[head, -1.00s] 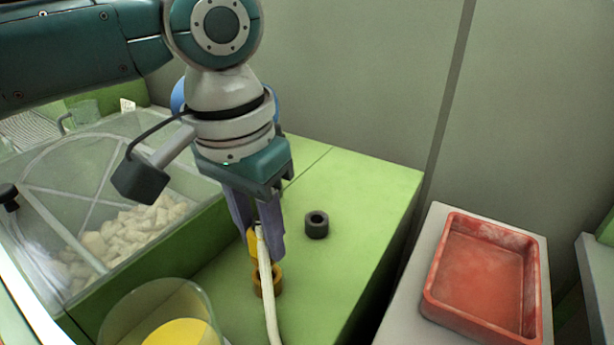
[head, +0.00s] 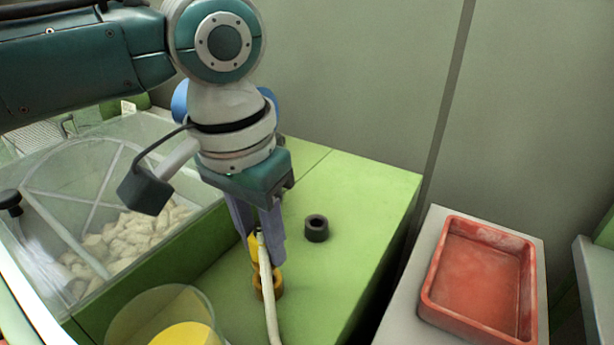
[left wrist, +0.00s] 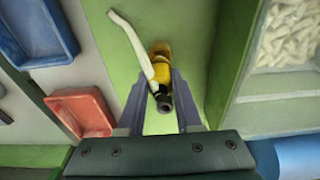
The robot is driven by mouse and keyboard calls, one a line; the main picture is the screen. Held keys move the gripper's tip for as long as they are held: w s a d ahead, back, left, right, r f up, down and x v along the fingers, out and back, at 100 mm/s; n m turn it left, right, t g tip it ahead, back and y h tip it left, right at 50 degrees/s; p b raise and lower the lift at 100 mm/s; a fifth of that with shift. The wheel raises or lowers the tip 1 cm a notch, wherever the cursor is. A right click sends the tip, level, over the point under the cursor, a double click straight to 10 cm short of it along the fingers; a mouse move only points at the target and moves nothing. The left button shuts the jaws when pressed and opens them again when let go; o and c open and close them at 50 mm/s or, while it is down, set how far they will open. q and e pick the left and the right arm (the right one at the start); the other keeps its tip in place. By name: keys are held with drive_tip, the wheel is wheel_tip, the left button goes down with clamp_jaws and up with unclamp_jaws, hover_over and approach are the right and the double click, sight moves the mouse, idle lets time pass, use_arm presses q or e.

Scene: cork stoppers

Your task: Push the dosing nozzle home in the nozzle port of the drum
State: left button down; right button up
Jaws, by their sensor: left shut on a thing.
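My left gripper (head: 262,255) points down over the green top, its fingers shut on the yellow dosing nozzle (head: 254,246). A pale hose (head: 267,290) runs from the nozzle towards the near edge. In the left wrist view the dark end of the nozzle (left wrist: 164,102) shows between the fingertips. A yellow-brown ring-shaped port (head: 276,284) stands on the green top just below and nearer than the nozzle, partly covered by the hose. Whether the nozzle touches it I cannot tell. A dark ring-shaped port (head: 317,231) stands apart, right of the fingers. My right gripper is not in view.
A clear-covered hopper (head: 110,200) with pale corks is on the left. A clear cup (head: 120,310) with yellow contents stands at the near left. A red tray (head: 430,300) lies on a grey stand at right. The green top is free around the dark port.

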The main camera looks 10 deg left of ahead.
use_arm(q)
drive_tip(key=shift+p, duration=0.5)
idle(0.4)
drive_tip(key=shift+f, duration=0.6)
idle(1.1)
drive_tip(key=shift+f+b, duration=0.5)
drive_tip(key=shift+f, duration=0.35)
idle(0.5)
drive_tip(key=c, duration=0.5)
unclamp_jaws()
drive_tip(key=shift+r, duration=0.1)
drive_tip(key=r, duration=0.3)
drive_tip(key=r+p, duration=0.1)
drive_tip(key=r, duration=0.2)
drive_tip(key=s+r, duration=0.1)
drive_tip(key=r, duration=0.2)
drive_tip(key=shift+a+r, duration=0.2)
drive_tip(key=shift+r, duration=0.2)
drive_tip(key=shift+s, duration=0.1)
